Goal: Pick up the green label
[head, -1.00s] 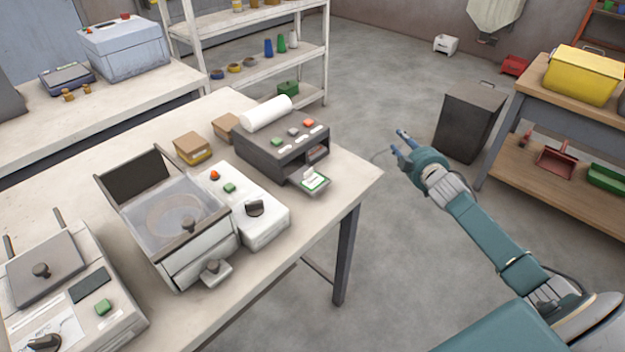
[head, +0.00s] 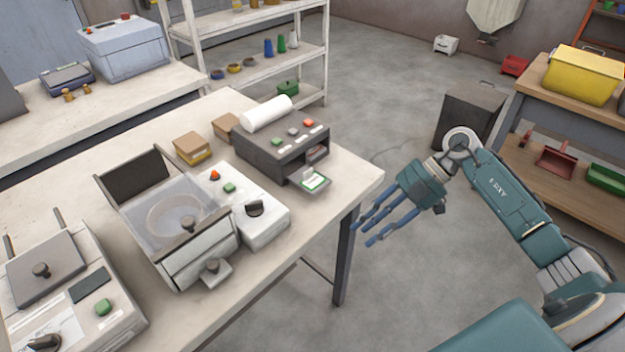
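The green label, white with a green edge (head: 314,181), sits on the small front tray of the dark label printer (head: 284,145), near the right end of the table. My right gripper (head: 372,230) is off the table's right edge, over the floor, to the right of and nearer than the label. Its blue fingers are spread and point left; nothing is between them. It does not touch the label or table. My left gripper is not in view.
The table (head: 345,180) has bare room right of the printer. A white control box (head: 245,210) and a clear-lidded machine (head: 165,215) stand left of the label. A dark bin (head: 468,112) and a wooden shelf unit (head: 540,100) stand to the right.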

